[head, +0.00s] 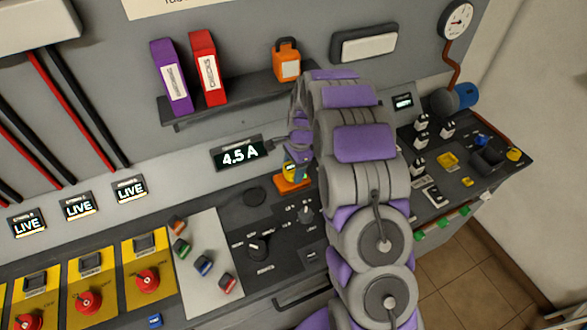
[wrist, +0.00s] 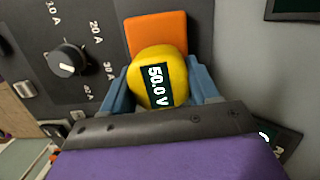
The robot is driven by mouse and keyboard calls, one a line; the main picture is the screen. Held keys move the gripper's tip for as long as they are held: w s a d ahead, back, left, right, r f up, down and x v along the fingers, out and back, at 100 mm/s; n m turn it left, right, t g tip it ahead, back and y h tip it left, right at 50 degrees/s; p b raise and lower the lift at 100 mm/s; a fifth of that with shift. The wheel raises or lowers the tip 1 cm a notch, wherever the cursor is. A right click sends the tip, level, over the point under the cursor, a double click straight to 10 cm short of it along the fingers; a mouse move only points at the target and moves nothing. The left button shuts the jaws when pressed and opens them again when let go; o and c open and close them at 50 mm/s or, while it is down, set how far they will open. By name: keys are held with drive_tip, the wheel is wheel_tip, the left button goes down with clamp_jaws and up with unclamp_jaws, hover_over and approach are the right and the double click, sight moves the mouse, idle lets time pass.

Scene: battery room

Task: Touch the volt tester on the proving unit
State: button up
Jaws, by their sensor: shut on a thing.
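The volt tester (wrist: 176,62) is yellow, and its dark display reads 50.0 V in the wrist view. My gripper (wrist: 160,88) is shut on it, with a blue finger on each side. The proving unit (wrist: 156,30) is an orange block at the tester's far end. The tester overlaps its edge in the picture; whether they touch is hard to tell. My arm hides part of this area.
A display reading 4.5 A (head: 240,154) is left of the gripper. A dark rotary knob (wrist: 69,60) sits beside the proving unit. A shelf (head: 235,97) holds purple and red binders and an orange padlock. Yellow panels with red switches (head: 147,280) stand at lower left, under LIVE displays.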

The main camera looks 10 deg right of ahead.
drive_tip(key=shift+a+r+p, duration=0.1)
drive_tip(key=shift+r+p, duration=1.85)
drive_tip(key=shift+r, duration=1.6)
